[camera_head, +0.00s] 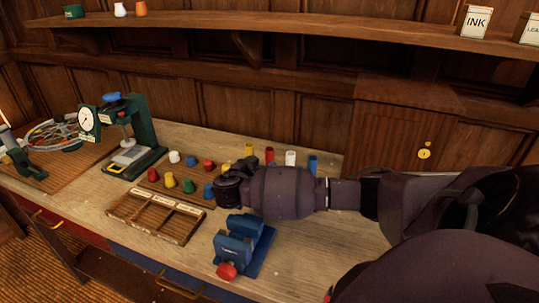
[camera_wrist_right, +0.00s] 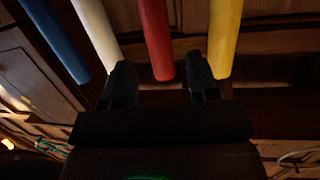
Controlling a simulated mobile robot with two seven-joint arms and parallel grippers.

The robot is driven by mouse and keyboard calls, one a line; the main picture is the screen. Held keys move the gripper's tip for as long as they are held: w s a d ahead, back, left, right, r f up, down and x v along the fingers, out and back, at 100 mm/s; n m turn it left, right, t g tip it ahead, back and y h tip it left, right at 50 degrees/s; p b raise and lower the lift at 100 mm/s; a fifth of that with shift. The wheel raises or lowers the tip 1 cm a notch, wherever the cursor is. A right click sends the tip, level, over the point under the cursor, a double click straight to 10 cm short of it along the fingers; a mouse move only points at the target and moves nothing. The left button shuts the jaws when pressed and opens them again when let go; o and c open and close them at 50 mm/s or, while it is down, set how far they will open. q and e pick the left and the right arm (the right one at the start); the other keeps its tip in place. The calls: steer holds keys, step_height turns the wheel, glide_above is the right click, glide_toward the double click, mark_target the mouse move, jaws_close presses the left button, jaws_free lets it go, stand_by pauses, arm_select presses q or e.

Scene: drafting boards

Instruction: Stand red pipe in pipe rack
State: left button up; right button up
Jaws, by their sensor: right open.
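The red pipe (camera_head: 269,155) stands upright at the back of the bench, in a row with a yellow pipe (camera_head: 249,150), a white pipe (camera_head: 290,158) and a blue pipe (camera_head: 312,164). My right gripper (camera_head: 226,189) is in front and to the left of the row. In the right wrist view my right gripper (camera_wrist_right: 162,78) is open, and the end of the red pipe (camera_wrist_right: 156,40) shows between its fingers. No contact with it is clear. I cannot make out the pipe rack; my arm hides part of the bench. My left gripper is not in view.
A wooden compartment tray (camera_head: 155,215) and a blue device with a red knob (camera_head: 240,245) are in front. A green press (camera_head: 140,130) stands left; a shelf (camera_head: 300,27) runs above.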

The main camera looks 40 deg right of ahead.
steer(key=p+v, duration=0.1)
steer(key=v, duration=0.4)
steer(key=shift+f, duration=0.1)
steer(key=shift+a, duration=0.15)
stand_by(0.4)
